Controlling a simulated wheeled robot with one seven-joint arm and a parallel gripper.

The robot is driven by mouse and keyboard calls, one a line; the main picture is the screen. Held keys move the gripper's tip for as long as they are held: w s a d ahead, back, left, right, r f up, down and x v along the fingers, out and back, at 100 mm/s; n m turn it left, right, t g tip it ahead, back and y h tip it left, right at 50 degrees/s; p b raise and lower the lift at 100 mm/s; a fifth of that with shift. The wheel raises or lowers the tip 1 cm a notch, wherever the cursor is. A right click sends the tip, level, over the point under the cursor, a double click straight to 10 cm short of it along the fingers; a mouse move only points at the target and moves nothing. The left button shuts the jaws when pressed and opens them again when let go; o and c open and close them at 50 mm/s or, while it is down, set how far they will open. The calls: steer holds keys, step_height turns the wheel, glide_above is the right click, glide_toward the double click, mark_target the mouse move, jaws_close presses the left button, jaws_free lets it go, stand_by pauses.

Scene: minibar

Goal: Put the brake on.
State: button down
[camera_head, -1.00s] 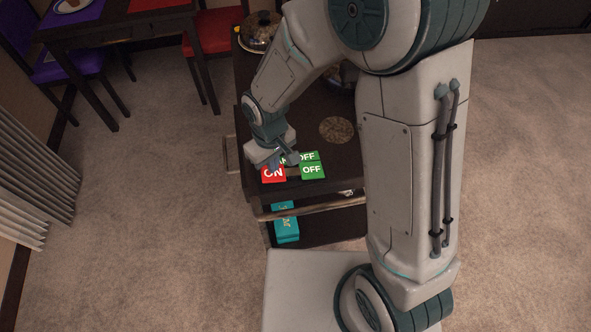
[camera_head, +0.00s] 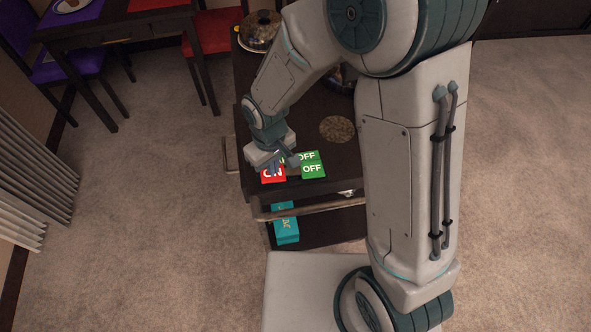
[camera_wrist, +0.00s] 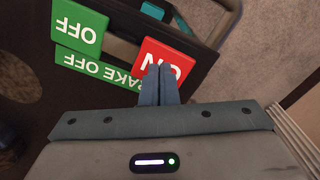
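The red ON button (camera_head: 273,178) is at the front left of the dark cart top. The green OFF button (camera_head: 313,172) is to its right. A green label sits behind them, reading "BRAKE OFF" in the wrist view (camera_wrist: 96,68). My gripper (camera_head: 277,170) is over the red button and covers part of its lettering. In the wrist view my gripper (camera_wrist: 160,70) has its two fingers together, with nothing seen between them. Their tips overlap the red ON button (camera_wrist: 176,58); I cannot tell whether they touch it. The green OFF button (camera_wrist: 80,28) is clear of the fingers.
The dark cart (camera_head: 330,178) holds a round patterned mat (camera_head: 337,129) and a domed metal dish (camera_head: 259,32) at the back. A teal box (camera_head: 286,230) is on its lower shelf. A dining table and chairs stand at back left. Carpet is clear to the left.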

steer(key=shift+f, duration=0.4)
steer(key=shift+r, duration=0.1)
steer(key=shift+r+p, duration=2.35)
steer(key=shift+r, duration=1.15)
steer(key=shift+d, duration=0.1)
steer(key=d+r+m+t, duration=0.1)
steer(key=d+r+m, duration=0.3)
steer(key=d+r, duration=0.7)
steer(key=s+d+r+m+t, duration=0.2)
steer(key=s+d+r+m, duration=0.2)
steer(key=d, duration=0.7)
steer(key=s+r, duration=0.2)
steer(key=s, duration=0.2)
steer(key=shift+d+r+m, duration=0.15)
steer(key=shift+m, duration=0.25)
